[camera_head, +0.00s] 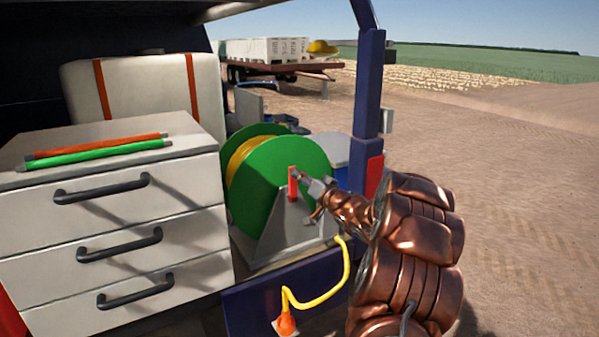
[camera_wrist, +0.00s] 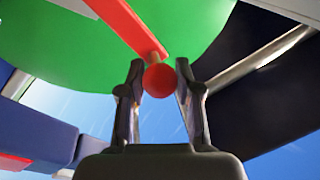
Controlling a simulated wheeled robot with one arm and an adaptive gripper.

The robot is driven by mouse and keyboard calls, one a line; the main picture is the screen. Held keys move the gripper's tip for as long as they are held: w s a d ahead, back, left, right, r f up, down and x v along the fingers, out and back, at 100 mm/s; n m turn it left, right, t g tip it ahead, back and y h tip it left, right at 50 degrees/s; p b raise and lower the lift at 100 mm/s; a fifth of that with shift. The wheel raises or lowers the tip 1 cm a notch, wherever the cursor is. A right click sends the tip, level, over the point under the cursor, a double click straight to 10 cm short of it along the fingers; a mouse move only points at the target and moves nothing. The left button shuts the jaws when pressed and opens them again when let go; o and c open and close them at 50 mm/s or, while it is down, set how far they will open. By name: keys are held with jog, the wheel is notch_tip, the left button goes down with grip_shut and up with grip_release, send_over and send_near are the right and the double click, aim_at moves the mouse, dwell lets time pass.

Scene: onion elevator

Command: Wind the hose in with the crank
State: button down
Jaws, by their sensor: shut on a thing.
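The hose reel (camera_head: 299,166) has green side discs and stands on a grey bracket (camera_head: 292,235). The yellow hose (camera_head: 240,160) is coiled between the discs. Its free end (camera_head: 345,270) hangs down over the blue edge to an orange nozzle (camera_head: 286,322). The red crank (camera_head: 293,184) is on the reel's near face, and its arm also shows in the wrist view (camera_wrist: 125,22). My gripper (camera_head: 312,187) reaches it from the right. In the wrist view the fingers (camera_wrist: 158,80) are on both sides of the round red crank knob (camera_wrist: 158,80), shut on it.
A drawer cabinet (camera_head: 120,225) stands left of the reel, with an orange and a green stick (camera_head: 95,153) on top. A blue post (camera_head: 368,85) rises behind my arm. Open dirt ground (camera_head: 520,200) lies to the right.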

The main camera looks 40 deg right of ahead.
jog(key=shift+d, duration=0.15)
dwell(0.4)
jog(key=c, duration=0.8)
grip_release()
jog(key=shift+s, duration=0.1)
jog(key=s, duration=0.4)
jog(key=s+f, duration=0.1)
jog(key=s, duration=0.7)
jog(key=shift+a+f, duration=0.15)
jog(key=shift+a, duration=0.15)
jog(key=shift+w, duration=0.1)
